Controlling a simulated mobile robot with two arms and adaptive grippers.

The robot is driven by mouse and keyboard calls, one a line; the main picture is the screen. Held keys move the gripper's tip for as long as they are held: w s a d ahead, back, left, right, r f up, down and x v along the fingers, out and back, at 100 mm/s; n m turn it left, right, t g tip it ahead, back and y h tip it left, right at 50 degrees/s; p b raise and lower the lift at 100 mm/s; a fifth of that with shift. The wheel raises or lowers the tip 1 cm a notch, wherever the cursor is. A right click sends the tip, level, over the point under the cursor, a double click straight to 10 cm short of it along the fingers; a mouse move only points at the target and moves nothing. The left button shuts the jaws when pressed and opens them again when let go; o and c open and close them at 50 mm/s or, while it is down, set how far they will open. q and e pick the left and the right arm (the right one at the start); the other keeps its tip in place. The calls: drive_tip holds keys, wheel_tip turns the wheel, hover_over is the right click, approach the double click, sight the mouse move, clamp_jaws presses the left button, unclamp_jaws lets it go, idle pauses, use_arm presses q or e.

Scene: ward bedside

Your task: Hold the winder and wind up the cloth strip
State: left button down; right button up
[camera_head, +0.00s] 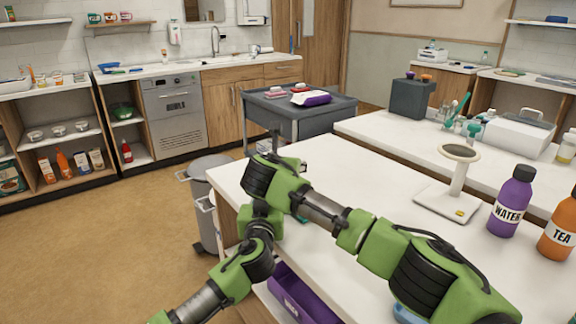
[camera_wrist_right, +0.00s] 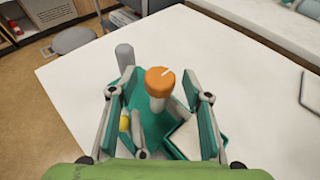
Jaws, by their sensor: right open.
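In the right wrist view a teal device, which seems to be the winder (camera_wrist_right: 152,128), stands on the white table. It has an upright post with an orange knob (camera_wrist_right: 160,80) and a grey post (camera_wrist_right: 125,57) beside it. A flat white piece (camera_wrist_right: 185,138), perhaps the cloth strip, lies in its right part. My right gripper (camera_wrist_right: 160,97) is open, its fingers on either side of the orange knob, with visible gaps. In the head view, green arm links hide most of the device; only a small teal bit shows. My left gripper is not seen.
On the white table (camera_head: 340,175) a stand with a round top (camera_head: 459,153), a purple water bottle (camera_head: 511,203) and an orange tea bottle (camera_head: 560,230) stand to the right. A grey bin (camera_head: 205,170) and a dark cart (camera_head: 300,110) are beyond. The table's middle is clear.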

drive_tip(key=c, duration=1.1)
drive_tip(key=shift+m, duration=0.3)
drive_tip(key=shift+w+a+r+m+g+h, duration=0.15)
drive_tip(key=shift+m+h, duration=0.25)
drive_tip(key=shift+h, duration=0.25)
drive_tip(key=shift+w+a+f+m+g+h, duration=0.15)
drive_tip(key=shift+m+h, duration=0.25)
drive_tip(key=shift+h, duration=0.25)
drive_tip(key=shift+s+d+r+m+h, duration=0.1)
drive_tip(key=shift+m+h, duration=0.2)
drive_tip(key=shift+s+g, duration=0.1)
drive_tip(key=shift+g, duration=0.2)
drive_tip(key=o, duration=1.1)
